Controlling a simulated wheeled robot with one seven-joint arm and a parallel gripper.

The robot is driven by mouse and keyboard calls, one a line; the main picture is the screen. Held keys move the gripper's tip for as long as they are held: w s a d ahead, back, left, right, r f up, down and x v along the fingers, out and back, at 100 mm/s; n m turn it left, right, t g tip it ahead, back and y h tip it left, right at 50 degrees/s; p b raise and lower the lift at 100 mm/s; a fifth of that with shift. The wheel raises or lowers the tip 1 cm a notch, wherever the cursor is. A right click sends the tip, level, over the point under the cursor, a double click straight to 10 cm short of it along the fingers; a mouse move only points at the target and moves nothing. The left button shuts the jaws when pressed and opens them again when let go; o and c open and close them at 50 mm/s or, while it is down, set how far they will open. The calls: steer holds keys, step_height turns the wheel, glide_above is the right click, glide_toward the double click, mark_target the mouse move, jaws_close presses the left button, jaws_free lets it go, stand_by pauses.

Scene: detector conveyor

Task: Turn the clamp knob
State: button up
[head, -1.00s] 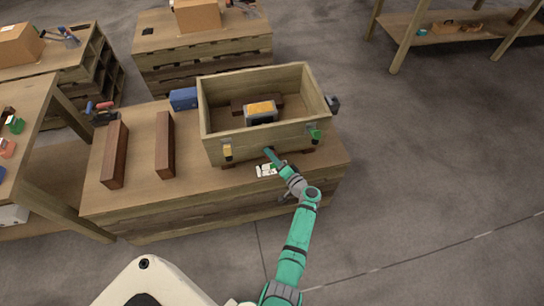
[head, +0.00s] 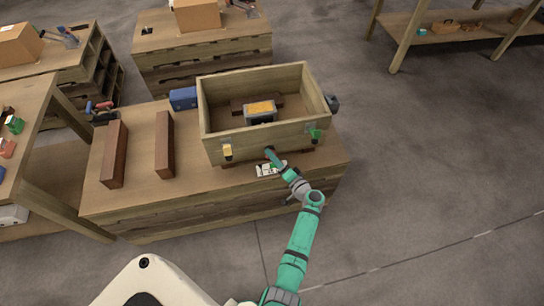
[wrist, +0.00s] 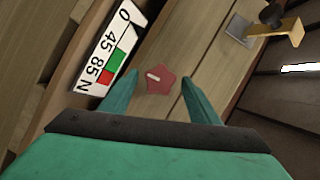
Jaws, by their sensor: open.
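The clamp knob (wrist: 158,78) is a small red star-shaped knob with a pale mark, on the wooden front of the crate in the wrist view. My gripper (wrist: 160,85) is open, with one green finger on each side of the knob; I cannot tell whether they touch it. In the head view my gripper (head: 270,153) is at the lower front wall of the open wooden crate (head: 225,143) and hides the knob. A white scale plate (wrist: 103,50) marked 0, 45, 85 N with red and green fields lies beside the knob.
The crate holds a grey box with a yellow top (head: 261,108). A yellow latch (head: 228,151) and a green latch (head: 316,134) are on its front. Two brown beams (head: 164,145) and a blue box (head: 183,98) share the bench. Floor to the right is clear.

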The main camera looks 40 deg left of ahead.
steer(key=v, duration=0.8)
steer(key=shift+d, duration=0.4)
steer(key=shift+s, duration=0.1)
stand_by(0.4)
